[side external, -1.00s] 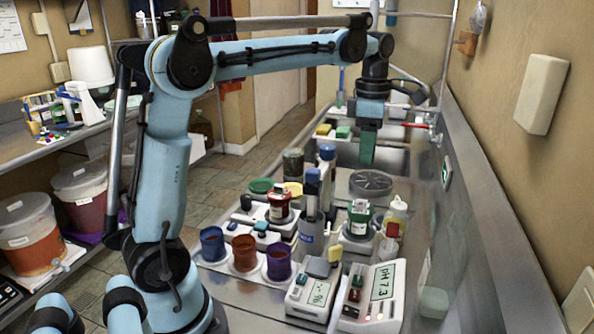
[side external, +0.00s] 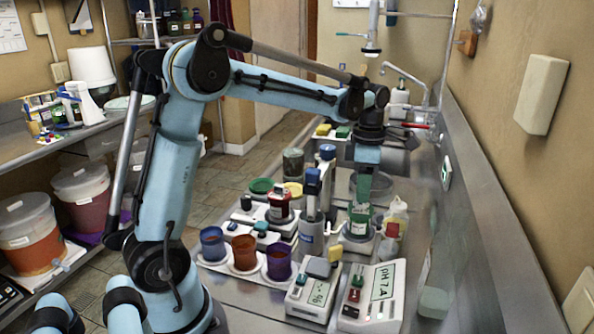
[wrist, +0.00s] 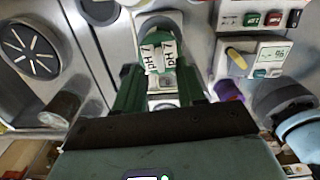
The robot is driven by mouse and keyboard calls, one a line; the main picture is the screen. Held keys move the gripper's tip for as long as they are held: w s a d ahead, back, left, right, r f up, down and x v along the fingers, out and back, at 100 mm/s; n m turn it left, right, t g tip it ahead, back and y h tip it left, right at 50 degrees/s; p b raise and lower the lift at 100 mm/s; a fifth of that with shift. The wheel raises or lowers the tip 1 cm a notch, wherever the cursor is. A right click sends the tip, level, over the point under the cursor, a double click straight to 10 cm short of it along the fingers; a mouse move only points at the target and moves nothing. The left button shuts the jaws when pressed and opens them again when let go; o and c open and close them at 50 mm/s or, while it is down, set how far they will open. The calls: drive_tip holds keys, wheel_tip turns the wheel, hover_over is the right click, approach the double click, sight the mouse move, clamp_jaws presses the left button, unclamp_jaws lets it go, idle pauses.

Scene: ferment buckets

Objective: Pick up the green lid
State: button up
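A flat green round lid (side external: 261,186) lies at the back left of the counter in the side view, beside a yellow lid (side external: 293,189). My gripper (side external: 361,205) has green fingers and points down, well to the right of that lid. I cannot pick out the flat green lid in the wrist view.
A red-topped jar (side external: 280,207), a tall blue-capped device (side external: 312,210) and three coloured cups stand left of my gripper. A round drain (wrist: 30,50) shows in the wrist view.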

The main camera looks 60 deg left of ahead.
sight(361, 207)
drive_tip(key=shift+f, duration=1.4)
clamp_jaws()
